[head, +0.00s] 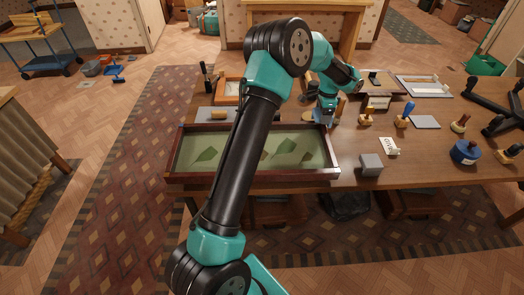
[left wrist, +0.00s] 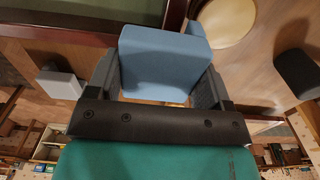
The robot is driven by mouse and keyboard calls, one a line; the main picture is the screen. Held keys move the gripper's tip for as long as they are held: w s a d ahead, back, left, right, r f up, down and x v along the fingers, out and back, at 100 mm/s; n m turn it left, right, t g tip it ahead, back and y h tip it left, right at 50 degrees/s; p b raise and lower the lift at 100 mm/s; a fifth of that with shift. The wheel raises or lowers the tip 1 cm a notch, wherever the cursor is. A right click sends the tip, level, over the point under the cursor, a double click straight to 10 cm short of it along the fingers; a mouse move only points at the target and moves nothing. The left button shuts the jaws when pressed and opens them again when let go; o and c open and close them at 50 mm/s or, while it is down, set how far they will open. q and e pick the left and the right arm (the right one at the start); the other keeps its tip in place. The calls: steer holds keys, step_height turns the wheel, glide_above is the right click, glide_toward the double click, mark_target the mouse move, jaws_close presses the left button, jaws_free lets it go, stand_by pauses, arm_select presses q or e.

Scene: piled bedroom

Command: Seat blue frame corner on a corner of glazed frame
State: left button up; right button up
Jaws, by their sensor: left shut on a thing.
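The glazed frame (head: 333,160) lies flat on the table, with a dark reddish wood border and green leaves under its pane. My left arm crosses in front of its middle. My left gripper (head: 325,116) points down at the frame's far right corner. It is shut on the blue frame corner (left wrist: 160,65), which fills the space between the fingers in the left wrist view. A second blue part (left wrist: 197,29) shows behind it. The frame's dark border (left wrist: 85,35) passes close beyond the blue piece; I cannot tell whether they touch. My right gripper is not in view.
A grey block (head: 371,165) and a small white card stand (head: 389,146) sit right of the frame. Wooden-handled stamps (head: 366,119), a blue round pot (head: 465,152) and a grey pad (head: 426,122) lie farther right. A small orange-edged frame (head: 229,90) lies behind.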

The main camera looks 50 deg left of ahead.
arm_select(q)
steer(key=shift+f, duration=1.6)
stand_by(2.2)
stand_by(0.8)
steer(key=o, duration=0.8)
steer(key=shift+c, duration=0.2)
steer(key=shift+r, duration=1.8)
steer(key=shift+o, duration=0.8)
steer(key=shift+c, duration=0.8)
